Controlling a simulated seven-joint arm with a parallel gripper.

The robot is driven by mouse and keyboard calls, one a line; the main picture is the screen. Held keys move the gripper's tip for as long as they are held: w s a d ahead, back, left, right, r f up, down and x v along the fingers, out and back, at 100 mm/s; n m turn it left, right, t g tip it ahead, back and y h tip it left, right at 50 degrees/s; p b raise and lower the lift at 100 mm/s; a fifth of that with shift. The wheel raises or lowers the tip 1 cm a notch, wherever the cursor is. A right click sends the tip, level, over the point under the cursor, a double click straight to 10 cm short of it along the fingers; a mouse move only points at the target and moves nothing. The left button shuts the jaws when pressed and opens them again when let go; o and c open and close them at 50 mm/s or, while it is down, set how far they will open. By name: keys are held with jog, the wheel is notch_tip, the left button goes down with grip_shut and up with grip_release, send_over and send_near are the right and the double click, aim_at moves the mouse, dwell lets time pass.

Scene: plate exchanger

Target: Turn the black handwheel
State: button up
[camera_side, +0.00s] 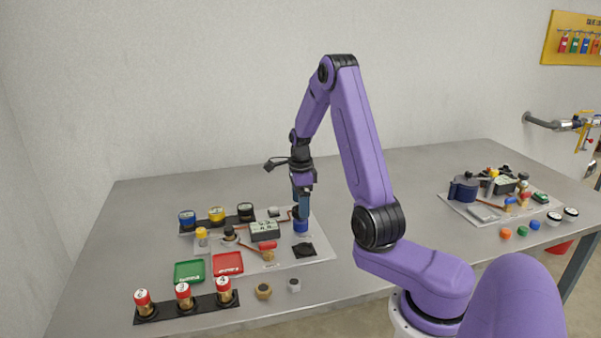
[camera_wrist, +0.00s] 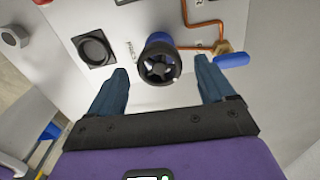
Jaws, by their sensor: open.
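The black handwheel (camera_wrist: 160,65) sits on a round blue body in the wrist view, between and slightly beyond my two fingertips. In the side view, the blue body (camera_side: 300,226) stands on the light board, and my gripper hides part of the wheel. My gripper (camera_side: 302,208) points down just above it. In the wrist view my gripper (camera_wrist: 160,72) is open, with one blue finger on each side of the wheel and a visible gap to both. Whether the fingertips are level with the wheel is hard to tell.
A black square part (camera_wrist: 94,49) lies left of the wheel; a copper pipe (camera_wrist: 206,43) and a blue lever (camera_wrist: 231,59) are to its right. Green (camera_side: 189,272) and red (camera_side: 228,264) trays and several red-capped cylinders stand left. Bare table lies behind the board.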

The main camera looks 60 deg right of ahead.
notch_tip(320, 180, up, 16)
dwell(0.4)
dwell(0.3)
jog(key=s+a+f+n, duration=0.2)
jog(key=a+n, duration=1.6)
jog(key=a, duration=0.3)
jog(key=s+a+f+n, duration=0.1)
jog(key=s+a+n, duration=0.3)
jog(key=s+n, duration=0.7)
jog(key=s+a+f+n, duration=0.2)
jog(key=s+a+n, duration=0.2)
jog(key=s+n, duration=0.7)
jog(key=shift+s+f, duration=0.15)
jog(key=shift+s, duration=0.45)
jog(key=shift+w, duration=0.15)
jog(key=shift+c, duration=0.5)
